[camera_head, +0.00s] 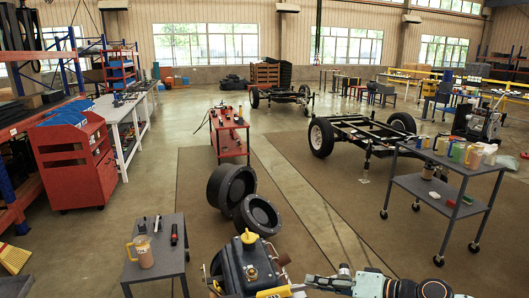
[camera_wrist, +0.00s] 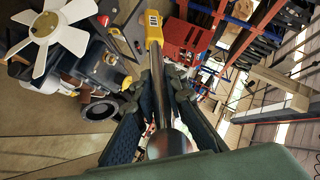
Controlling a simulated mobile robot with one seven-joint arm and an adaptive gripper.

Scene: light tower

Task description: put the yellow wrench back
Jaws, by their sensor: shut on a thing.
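The yellow wrench (camera_wrist: 154,27) shows in the wrist view as a yellow, labelled far end on a long dark metal shaft. My gripper (camera_wrist: 160,92) is shut around that shaft, with a dark green finger on each side. The shaft's near end is rounded and close to the camera. In the head view, my gripper (camera_head: 318,282) reaches in from the lower right, and the wrench's yellow end (camera_head: 272,293) shows at the bottom edge, in front of the dark engine (camera_head: 238,268). Contact between wrench and engine cannot be told.
A grey side table (camera_head: 168,245) at the lower left bears a pitcher and small tools. Black tyres (camera_head: 258,214) lie behind the engine. A grey cart (camera_head: 440,192) with several containers stands at the right. A white-bladed fan (camera_wrist: 62,28) shows in the wrist view.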

